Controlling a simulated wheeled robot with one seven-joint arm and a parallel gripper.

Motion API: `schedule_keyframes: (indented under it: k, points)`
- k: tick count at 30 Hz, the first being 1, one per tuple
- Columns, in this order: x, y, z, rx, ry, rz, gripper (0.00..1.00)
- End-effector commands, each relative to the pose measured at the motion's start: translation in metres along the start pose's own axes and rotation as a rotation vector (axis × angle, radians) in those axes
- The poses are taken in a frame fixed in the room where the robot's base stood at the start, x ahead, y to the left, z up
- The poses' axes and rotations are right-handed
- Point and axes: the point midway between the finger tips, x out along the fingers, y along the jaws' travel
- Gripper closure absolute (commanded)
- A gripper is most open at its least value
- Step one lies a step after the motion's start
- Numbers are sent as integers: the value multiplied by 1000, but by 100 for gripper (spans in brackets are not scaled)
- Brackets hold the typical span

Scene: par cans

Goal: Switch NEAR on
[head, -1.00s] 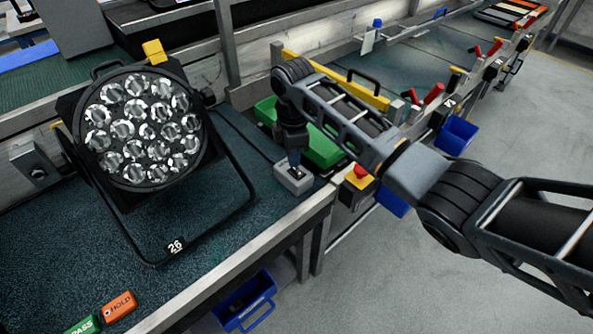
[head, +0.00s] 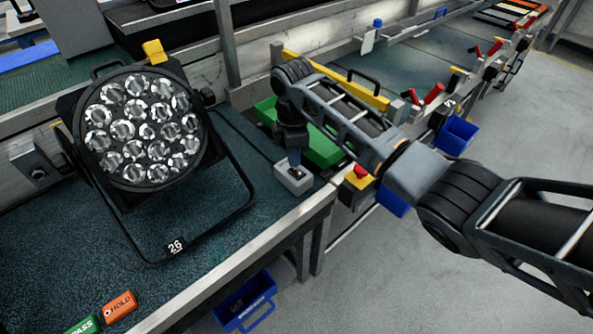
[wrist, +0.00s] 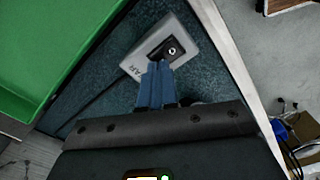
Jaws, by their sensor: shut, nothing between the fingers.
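A small grey switch box (head: 296,182) sits on the dark bench mat near its right corner. In the wrist view the grey box (wrist: 183,31) carries partly hidden lettering, of which "AR" can be read, and a black rocker (wrist: 168,50) with a round mark on its far part. My gripper (head: 294,160) points down over the box. In the wrist view its blue fingers (wrist: 157,70) are together with nothing between them, and their tips are at the near end of the rocker. I cannot tell whether they touch it or which way the rocker is tipped.
A large par can (head: 142,130) with tag 26 stands left on the bench. A green bin (head: 322,150) is just behind the box. A red and yellow stop button (head: 360,176) is to its right. HOLD (head: 119,306) and PASS blocks lie at the front.

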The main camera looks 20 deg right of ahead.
Motion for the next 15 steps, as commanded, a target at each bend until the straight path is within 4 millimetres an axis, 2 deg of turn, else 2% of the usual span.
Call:
schedule_keyframes:
  k: [15]
  points:
    - [5, 0, 0, 0, 0, 0, 100]
